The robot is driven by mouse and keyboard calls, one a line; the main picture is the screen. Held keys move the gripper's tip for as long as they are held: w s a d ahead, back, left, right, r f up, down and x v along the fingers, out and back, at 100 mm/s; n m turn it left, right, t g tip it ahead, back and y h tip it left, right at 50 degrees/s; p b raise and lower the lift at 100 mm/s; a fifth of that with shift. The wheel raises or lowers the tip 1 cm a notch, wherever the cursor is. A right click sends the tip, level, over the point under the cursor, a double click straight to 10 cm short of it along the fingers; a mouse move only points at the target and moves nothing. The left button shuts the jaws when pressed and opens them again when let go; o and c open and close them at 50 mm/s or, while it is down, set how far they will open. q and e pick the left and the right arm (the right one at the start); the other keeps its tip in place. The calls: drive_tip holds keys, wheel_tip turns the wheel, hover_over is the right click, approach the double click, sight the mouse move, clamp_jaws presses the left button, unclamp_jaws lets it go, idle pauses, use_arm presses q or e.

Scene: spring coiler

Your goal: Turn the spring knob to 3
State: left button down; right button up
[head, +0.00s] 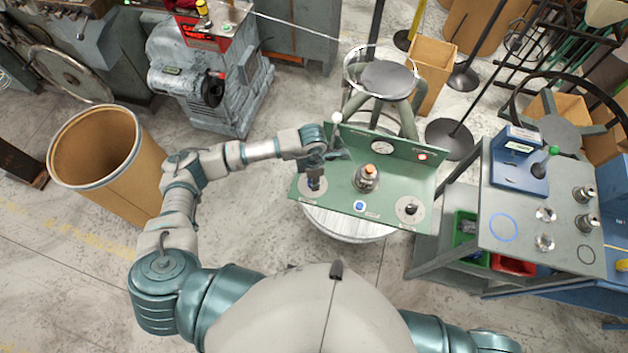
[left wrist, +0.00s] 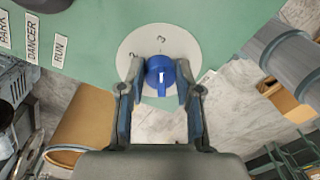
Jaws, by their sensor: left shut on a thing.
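The green control panel (head: 335,197) stands in front of me in the head view. The blue spring knob (left wrist: 160,72) sits on a round grey dial plate (left wrist: 135,45) in the left wrist view. The knob's white pointer line points toward the bottom of that view. Small marks show on the plate beyond the knob, too small to read surely. My left gripper (left wrist: 160,88) is shut on the knob, one finger on each side. In the head view my left gripper (head: 316,174) mostly hides the knob at the panel's left end. My right gripper is out of view.
The panel also carries a central post with an orange top (head: 370,171), a blue button (head: 359,205), a right dial (head: 409,209) and a gauge (head: 380,147). A white-knobbed lever (head: 336,118) rises beside my left wrist. A grey workbench (head: 520,260) stands right.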

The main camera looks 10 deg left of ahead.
use_arm(q)
drive_tip(key=shift+a+f+m, duration=0.1)
drive_tip(key=shift+f+m, duration=0.05)
drive_tip(key=shift+m, duration=0.25)
drive_tip(key=c, duration=0.8)
unclamp_jaws()
drive_tip(key=r, duration=1.2)
drive_tip(key=shift+w+a, duration=0.2)
drive_tip(key=shift+w, duration=0.2)
